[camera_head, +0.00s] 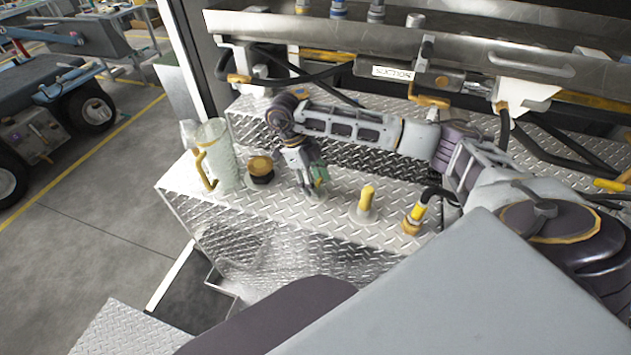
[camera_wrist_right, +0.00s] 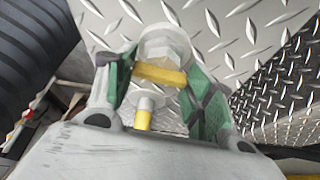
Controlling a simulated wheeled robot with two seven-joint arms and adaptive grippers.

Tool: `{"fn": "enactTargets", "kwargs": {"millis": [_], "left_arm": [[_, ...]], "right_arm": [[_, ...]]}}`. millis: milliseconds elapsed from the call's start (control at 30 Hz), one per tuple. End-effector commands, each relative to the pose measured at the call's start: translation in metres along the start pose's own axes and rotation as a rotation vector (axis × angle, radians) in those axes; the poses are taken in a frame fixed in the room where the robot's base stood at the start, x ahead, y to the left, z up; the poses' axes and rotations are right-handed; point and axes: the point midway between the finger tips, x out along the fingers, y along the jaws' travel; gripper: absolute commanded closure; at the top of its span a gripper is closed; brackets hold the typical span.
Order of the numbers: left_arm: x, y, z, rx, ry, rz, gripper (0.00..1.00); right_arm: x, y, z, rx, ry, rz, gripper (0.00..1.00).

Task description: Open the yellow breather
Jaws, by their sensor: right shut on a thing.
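My right gripper (camera_head: 317,180), with green fingertips, is lowered over the diamond-plate deck from the upper right. In the right wrist view its fingers (camera_wrist_right: 162,85) are shut on a yellow piece (camera_wrist_right: 160,75), which I take for the yellow breather. This piece sits against a pale hexagonal fitting (camera_wrist_right: 165,45). In the head view the gripper hides it. A separate yellow-topped post (camera_head: 366,198) stands upright to the right of the gripper, and a yellow post with a grey stem (camera_wrist_right: 143,118) shows in the wrist view. My left gripper is not in view.
A clear jug with a yellow handle (camera_head: 213,158) and a dark cap with a brown top (camera_head: 260,169) stand left of the gripper. A yellow hose fitting (camera_head: 415,215) stands to the right. A metal rail with hoses (camera_head: 470,50) runs behind. The deck's front strip is clear.

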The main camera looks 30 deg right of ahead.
Motion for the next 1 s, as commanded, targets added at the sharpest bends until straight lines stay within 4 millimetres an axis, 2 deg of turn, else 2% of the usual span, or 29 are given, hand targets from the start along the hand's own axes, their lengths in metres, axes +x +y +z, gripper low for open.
{"fn": "enactTargets", "kwargs": {"millis": [100,300,567,600,767,1000], "left_arm": [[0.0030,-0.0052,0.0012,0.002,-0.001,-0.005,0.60],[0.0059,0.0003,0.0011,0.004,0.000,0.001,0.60],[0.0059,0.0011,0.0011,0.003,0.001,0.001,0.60],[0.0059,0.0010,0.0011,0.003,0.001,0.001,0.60],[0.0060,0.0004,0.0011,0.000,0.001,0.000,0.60],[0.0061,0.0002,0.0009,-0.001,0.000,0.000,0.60]], "right_arm": [[-0.0003,-0.0004,0.0001,-0.074,-0.001,-0.034,0.70],[0.0000,-0.0001,0.0000,-0.166,0.000,-0.071,0.70],[-0.0004,-0.0001,-0.0002,-0.175,0.000,-0.075,0.70],[-0.0004,-0.0001,-0.0002,-0.175,0.000,-0.075,0.43],[-0.0002,0.0002,-0.0001,-0.175,0.000,-0.074,0.22],[0.0002,0.0006,0.0001,-0.175,0.000,-0.073,0.21]]}}
